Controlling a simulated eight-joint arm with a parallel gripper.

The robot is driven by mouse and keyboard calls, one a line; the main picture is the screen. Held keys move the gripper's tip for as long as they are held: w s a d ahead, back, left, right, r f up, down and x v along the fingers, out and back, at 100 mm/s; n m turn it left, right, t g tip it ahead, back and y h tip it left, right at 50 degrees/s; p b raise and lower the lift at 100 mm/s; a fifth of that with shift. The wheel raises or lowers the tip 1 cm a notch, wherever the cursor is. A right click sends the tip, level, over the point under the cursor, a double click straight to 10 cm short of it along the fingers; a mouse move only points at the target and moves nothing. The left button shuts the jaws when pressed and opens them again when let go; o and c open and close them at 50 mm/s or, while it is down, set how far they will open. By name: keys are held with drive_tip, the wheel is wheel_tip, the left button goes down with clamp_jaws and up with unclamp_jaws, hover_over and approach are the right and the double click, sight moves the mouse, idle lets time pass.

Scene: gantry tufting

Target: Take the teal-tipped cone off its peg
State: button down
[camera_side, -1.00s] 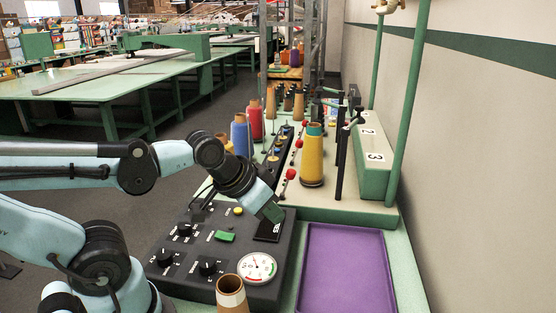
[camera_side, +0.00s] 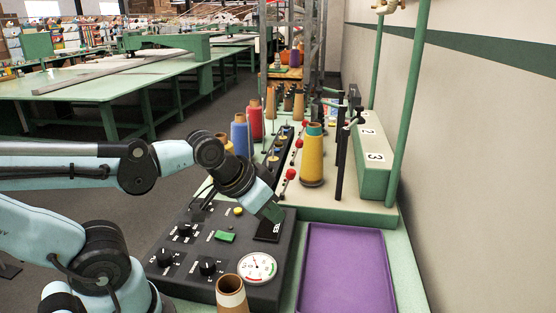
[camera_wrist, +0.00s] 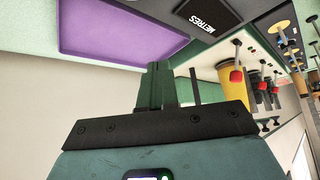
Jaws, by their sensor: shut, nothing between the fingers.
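The teal-tipped cone (camera_side: 312,160) is yellow with a teal band near its brown top. It stands upright on the cream ledge right of the row of red balls; its peg is hidden inside it. My gripper (camera_side: 273,214) is shut and empty, pointing down over the dark control box, in front of the cone and lower left of it in the side view, clear of it. In the wrist view my shut green fingers (camera_wrist: 156,80) show from behind, and a yellow body (camera_wrist: 209,78), apparently this cone, is just right of them, partly hidden.
A purple tray (camera_side: 346,270) lies at front right, empty. The control box (camera_side: 205,250) has knobs, a green button and a dial. A brown cone (camera_side: 231,294) stands at the front edge. Blue (camera_side: 240,135) and red (camera_side: 256,120) cones stand behind. Black posts and a green numbered box (camera_side: 370,160) flank the cone's right.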

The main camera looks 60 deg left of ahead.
drive_tip(key=shift+c, duration=1)
unclamp_jaws()
drive_tip(key=n+g+y, duration=0.3)
drive_tip(key=n+y, duration=0.1)
drive_tip(key=n, duration=0.5)
approach(314, 127)
wheel_tip(314, 127, down, 2)
drive_tip(key=w, duration=0.1)
drive_tip(key=x, duration=0.7)
drive_tip(key=shift+a+r, duration=0.15)
drive_tip(key=shift+a, duration=0.25)
drive_tip(key=shift+a+x, duration=0.2)
drive_tip(key=shift+x, duration=2.45)
